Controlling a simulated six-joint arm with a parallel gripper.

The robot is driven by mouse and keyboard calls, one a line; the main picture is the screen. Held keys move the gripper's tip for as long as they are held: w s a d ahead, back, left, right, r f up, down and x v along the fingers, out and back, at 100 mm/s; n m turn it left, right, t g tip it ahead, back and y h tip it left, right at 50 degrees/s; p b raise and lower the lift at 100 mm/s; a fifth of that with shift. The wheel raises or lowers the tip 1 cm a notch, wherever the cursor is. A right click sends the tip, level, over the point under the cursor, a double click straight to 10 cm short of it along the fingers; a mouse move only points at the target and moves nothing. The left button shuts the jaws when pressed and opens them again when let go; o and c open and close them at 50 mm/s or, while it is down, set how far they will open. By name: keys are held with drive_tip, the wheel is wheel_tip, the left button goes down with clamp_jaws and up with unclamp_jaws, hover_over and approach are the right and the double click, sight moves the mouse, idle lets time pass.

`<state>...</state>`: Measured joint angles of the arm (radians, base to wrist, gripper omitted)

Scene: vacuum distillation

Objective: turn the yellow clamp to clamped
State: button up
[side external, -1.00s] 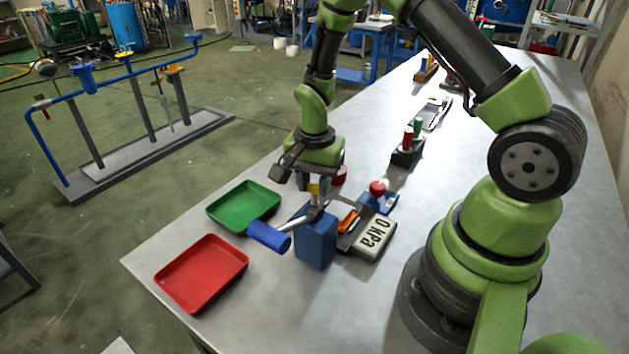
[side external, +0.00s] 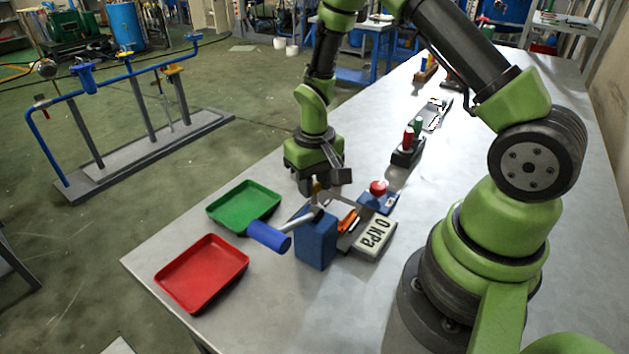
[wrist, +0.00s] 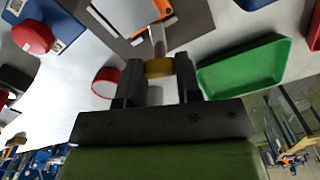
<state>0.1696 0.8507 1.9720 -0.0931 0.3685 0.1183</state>
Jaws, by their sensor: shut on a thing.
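The yellow clamp (wrist: 158,68) sits between my fingertips in the wrist view, at the end of a clear tube-like piece. My gripper (wrist: 158,85) is shut on it, one finger on each side. In the side external view my gripper (side external: 314,188) points down behind the blue block (side external: 316,240). There only a small part of the yellow clamp (side external: 316,187) shows, the rest being hidden by the fingers and nearby parts.
A lever with a blue handle (side external: 268,236) sticks out left of the block. A green tray (side external: 243,207) and a red tray (side external: 201,273) lie left. A 0 kPa display (side external: 374,239) and a red button (side external: 378,187) stand right. A red round piece (wrist: 105,82) is near my fingers.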

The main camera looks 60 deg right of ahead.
drive_tip(key=shift+n, duration=2.2)
drive_tip(key=o, duration=0.9)
wheel_tip(320, 180, up, 10)
wheel_tip(320, 180, up, 11)
drive_tip(key=m+t, duration=0.2)
drive_tip(key=t, duration=0.2)
hover_over(315, 185)
drive_tip(key=s+a, duration=0.4)
drive_tip(key=s, duration=0.1)
drive_tip(key=s+a+r+t, duration=0.1)
drive_tip(key=s, duration=0.2)
drive_tip(key=s+a+r+m+t+y, duration=0.1)
drive_tip(key=s+r, duration=0.1)
drive_tip(key=s, duration=0.1)
drive_tip(key=s+a+r+m+t+y, duration=0.1)
drive_tip(key=s+r, duration=0.1)
drive_tip(key=s, duration=0.1)
drive_tip(key=shift+s+a, duration=0.35)
